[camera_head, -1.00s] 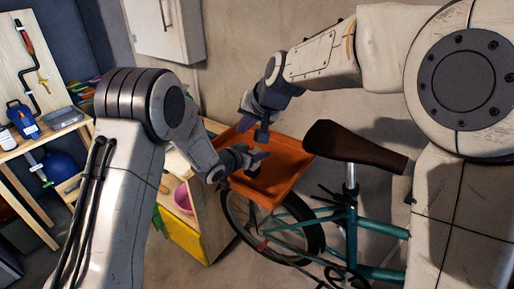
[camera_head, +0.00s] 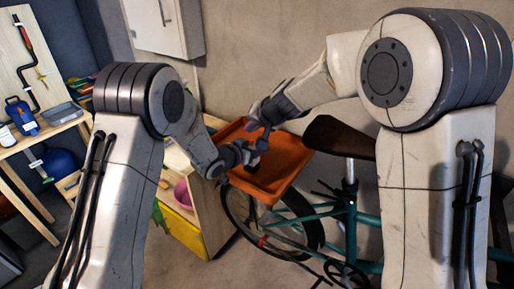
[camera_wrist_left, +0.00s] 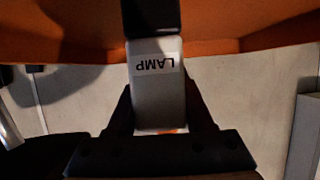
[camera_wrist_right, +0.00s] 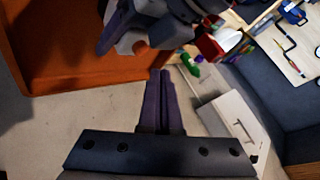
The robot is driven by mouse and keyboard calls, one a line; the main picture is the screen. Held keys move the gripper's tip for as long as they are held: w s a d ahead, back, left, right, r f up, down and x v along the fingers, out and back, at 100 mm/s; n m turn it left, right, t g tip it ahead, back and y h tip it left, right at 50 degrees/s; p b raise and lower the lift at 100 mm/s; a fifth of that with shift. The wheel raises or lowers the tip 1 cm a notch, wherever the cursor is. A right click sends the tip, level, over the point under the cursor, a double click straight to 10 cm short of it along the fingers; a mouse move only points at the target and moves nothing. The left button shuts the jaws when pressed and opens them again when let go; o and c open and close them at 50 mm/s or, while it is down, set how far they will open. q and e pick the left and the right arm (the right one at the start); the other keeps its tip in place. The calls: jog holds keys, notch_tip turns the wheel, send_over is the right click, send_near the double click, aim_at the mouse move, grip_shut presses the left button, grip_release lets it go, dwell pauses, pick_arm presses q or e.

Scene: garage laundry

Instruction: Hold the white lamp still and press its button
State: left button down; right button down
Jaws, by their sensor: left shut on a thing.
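The white lamp (camera_wrist_left: 157,105) fills the middle of the left wrist view, its LAMP label upside down and a black part above it. My left gripper (camera_wrist_left: 160,112) is shut on it, one finger on each side. The left gripper (camera_head: 250,153) is over the orange tray in the head view, where the lamp is mostly hidden. My right gripper (camera_head: 256,116) is just above and behind it. In the right wrist view the right gripper's fingers (camera_wrist_right: 160,78) are together and empty, apart from the left gripper (camera_wrist_right: 150,27).
The orange tray (camera_head: 290,158) is under both grippers. A teal bicycle (camera_head: 345,215) with a brown saddle stands to the right. A workbench (camera_head: 60,125) with bottles and a blue ball is at the left. A white cabinet (camera_head: 165,25) hangs on the wall.

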aim_at(251, 146)
jog(key=shift+f, duration=0.65)
dwell(1.6)
jog(key=shift+f, duration=0.45)
jog(key=shift+f, duration=0.45)
dwell(0.4)
jog(key=shift+r, duration=0.95)
jog(key=shift+r, duration=3)
